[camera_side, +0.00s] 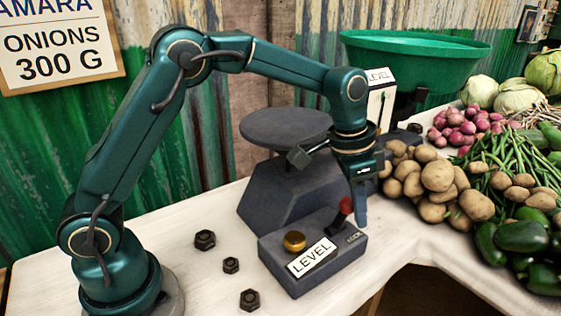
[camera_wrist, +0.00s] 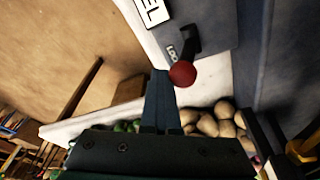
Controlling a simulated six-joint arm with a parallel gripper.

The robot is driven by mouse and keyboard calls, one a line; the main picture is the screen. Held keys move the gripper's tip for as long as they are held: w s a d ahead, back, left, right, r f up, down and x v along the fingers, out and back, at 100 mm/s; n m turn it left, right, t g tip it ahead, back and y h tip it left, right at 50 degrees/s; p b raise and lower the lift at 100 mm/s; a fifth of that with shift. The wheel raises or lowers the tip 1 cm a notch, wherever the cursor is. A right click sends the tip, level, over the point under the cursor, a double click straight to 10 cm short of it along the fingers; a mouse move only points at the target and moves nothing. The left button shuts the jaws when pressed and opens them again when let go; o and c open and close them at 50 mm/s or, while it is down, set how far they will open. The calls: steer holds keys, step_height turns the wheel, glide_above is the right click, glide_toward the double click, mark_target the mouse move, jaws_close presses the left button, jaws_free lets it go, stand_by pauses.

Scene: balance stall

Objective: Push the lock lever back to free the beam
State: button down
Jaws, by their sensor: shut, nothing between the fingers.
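The lock lever has a red knob (camera_side: 346,204) on a short dark stem, rising from the grey base box near its LOCK label. The knob also shows in the wrist view (camera_wrist: 182,74), with the stem behind it. My gripper (camera_side: 361,218) points down with its fingers together and empty, just right of the knob. In the wrist view the fingertips (camera_wrist: 160,76) are close beside the knob; I cannot tell whether they touch it. The dark grey balance (camera_side: 290,190) stands behind the box with a round pan (camera_side: 285,125). My wrist partly hides the beam area.
A brass knob (camera_side: 294,241) and a LEVEL plate (camera_side: 311,257) are on the box. Several dark hex nuts (camera_side: 204,240) lie on the white table. Potatoes (camera_side: 437,176) are piled right of my gripper. A green bowl (camera_side: 415,62) stands behind. The table's front edge is nearby.

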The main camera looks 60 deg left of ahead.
steer(key=shift+s+a+f, duration=0.1)
steer(key=shift+a+f, duration=0.5)
steer(key=shift+a, duration=0.1)
steer(key=shift+a+r, duration=0.15)
steer(key=shift+a, duration=0.3)
step_height(320, 180, up, 6)
steer(key=d, duration=0.2)
steer(key=shift+d+r, duration=0.15)
steer(key=shift+d, duration=0.05)
steer(key=s+a+r+n+t, duration=0.25)
steer(key=s+a+r, duration=0.25)
steer(key=s+r, duration=0.35)
steer(key=s+a+f+n+y, duration=0.1)
steer(key=s+a+f+n, duration=0.1)
steer(key=s+f, duration=0.6)
steer(key=s+n+t, duration=0.1)
steer(key=s, duration=0.2)
steer(key=shift+s+a, duration=0.25)
steer(key=shift+a, duration=0.15)
